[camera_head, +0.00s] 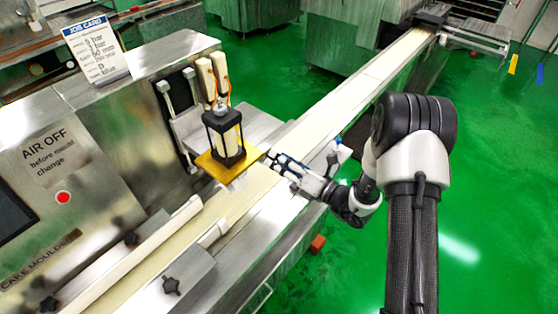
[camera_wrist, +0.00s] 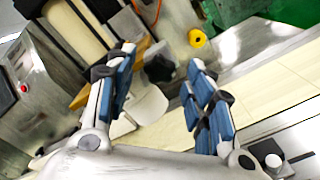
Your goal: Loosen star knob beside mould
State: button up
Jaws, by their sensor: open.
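The mould (camera_head: 224,135), a black frame around a pale block, stands on a yellow-orange plate (camera_head: 212,172) on the machine. My gripper (camera_head: 276,163) is beside the plate's right corner, reaching in from the right. In the wrist view my gripper (camera_wrist: 158,78) is open, with blue pads on both sides. A dark knob (camera_wrist: 159,66) appears between the fingertips, beside the orange plate edge. Its star shape is not clear, and I cannot tell whether the pads touch it. In the head view this knob is not clearly visible near my fingers.
A pale conveyor belt (camera_head: 340,95) runs from the mould to the back right. Other dark star knobs (camera_head: 172,286) sit on the machine's front left. A yellow round part (camera_wrist: 197,38) is beyond the fingers. A job card (camera_head: 96,50) stands on the cabinet.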

jog(key=v, duration=1.1)
jog(key=shift+s+d, duration=0.1)
jog(key=shift+s, duration=0.05)
